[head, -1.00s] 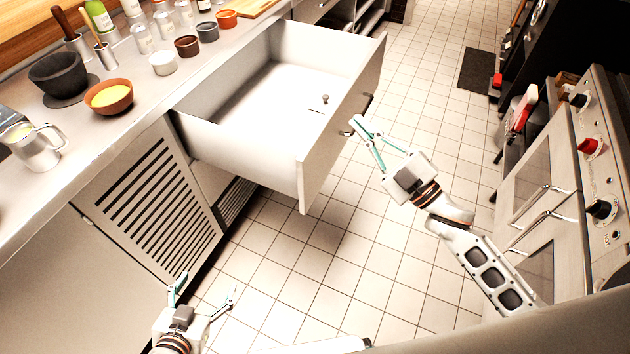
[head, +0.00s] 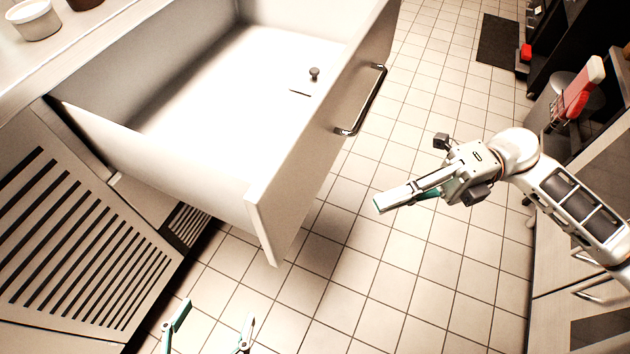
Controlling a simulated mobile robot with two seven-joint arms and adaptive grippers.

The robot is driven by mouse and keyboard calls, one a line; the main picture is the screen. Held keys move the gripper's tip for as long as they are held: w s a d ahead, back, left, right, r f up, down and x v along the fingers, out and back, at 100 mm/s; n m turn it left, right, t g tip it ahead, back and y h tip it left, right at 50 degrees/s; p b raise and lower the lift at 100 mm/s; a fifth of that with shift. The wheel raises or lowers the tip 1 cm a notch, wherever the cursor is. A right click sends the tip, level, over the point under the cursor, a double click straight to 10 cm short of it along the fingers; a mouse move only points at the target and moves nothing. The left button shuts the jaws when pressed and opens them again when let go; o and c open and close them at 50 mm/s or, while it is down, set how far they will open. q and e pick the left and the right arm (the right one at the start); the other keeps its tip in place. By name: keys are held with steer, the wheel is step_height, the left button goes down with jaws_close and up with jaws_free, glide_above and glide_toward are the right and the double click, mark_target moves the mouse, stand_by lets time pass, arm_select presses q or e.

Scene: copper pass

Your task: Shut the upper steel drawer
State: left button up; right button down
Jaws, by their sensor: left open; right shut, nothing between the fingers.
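The upper steel drawer (head: 262,195) is pulled far out from under the counter in the head view. Its bar handle (head: 362,101) is on the front panel's outer face. Inside the drawer a small dark knob (head: 314,73) stands near a thin slot. My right gripper (head: 380,205) is shut and empty, to the right of the drawer front and apart from it. My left gripper (head: 208,330) is open and empty at the bottom edge, below the drawer's near corner; its arm is out of the picture.
A slatted cabinet panel (head: 75,235) is at the left below the counter. Two small cups, one white (head: 33,18), stand on the counter. Tiled floor (head: 390,280) is free in front of the drawer. Ovens and a dark mat (head: 499,43) are at the right.

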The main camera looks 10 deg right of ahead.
step_height(320, 180, down, 2)
glide_toward(283, 224)
steer(key=s+a, duration=0.2)
steer(key=s, duration=0.2)
steer(key=w+a, duration=0.1)
steer(key=w+a+b, duration=0.1)
steer(key=a, duration=0.1)
steer(key=shift+w, duration=0.1)
steer(key=shift+w+a, duration=0.25)
steer(key=shift+a, duration=0.2)
arm_select(q)
steer(key=shift+w+d+r, duration=0.5)
steer(key=shift+d+r, duration=0.15)
steer(key=shift+a+f, duration=0.1)
steer(key=shift+a, duration=0.05)
